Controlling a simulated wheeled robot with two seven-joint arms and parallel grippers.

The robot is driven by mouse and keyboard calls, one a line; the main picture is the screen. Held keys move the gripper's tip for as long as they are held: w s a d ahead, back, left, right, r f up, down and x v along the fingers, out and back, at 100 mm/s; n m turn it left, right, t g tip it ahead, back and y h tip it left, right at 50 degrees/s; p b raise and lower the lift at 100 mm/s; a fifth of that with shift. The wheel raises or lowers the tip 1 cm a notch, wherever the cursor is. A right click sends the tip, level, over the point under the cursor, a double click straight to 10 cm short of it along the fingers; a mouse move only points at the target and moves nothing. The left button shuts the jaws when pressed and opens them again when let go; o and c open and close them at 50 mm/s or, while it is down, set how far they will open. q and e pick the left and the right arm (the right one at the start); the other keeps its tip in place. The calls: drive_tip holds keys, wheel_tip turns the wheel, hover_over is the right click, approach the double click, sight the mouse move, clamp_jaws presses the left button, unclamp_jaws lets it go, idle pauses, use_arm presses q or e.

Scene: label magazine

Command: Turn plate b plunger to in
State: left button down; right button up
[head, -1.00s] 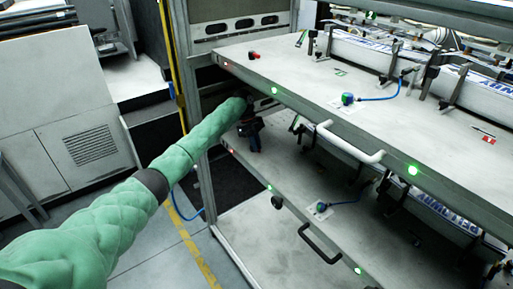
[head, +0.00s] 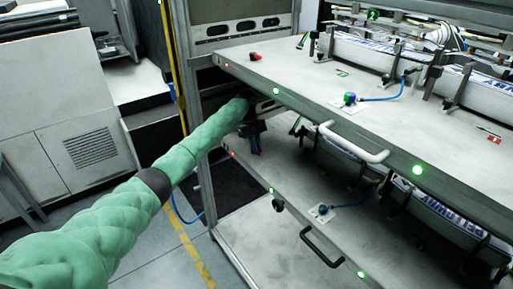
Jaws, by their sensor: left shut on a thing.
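Two pale plates are pulled out of a metal rack: an upper plate (head: 310,90) and a lower plate (head: 290,217). No letter is readable on either. My left gripper (head: 254,141), dark, at the end of the green arm, is in the gap below the upper plate, over the left end of the lower plate. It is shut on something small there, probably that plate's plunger. The fingers hide it, so its position cannot be told. My right gripper is not in view.
Blue hoses (head: 380,99) and label stacks (head: 375,58) lie on the plates.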

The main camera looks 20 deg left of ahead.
use_arm(q)
drive_tip(key=c, duration=1.5)
unclamp_jaws()
drive_tip(key=shift+a, duration=0.1)
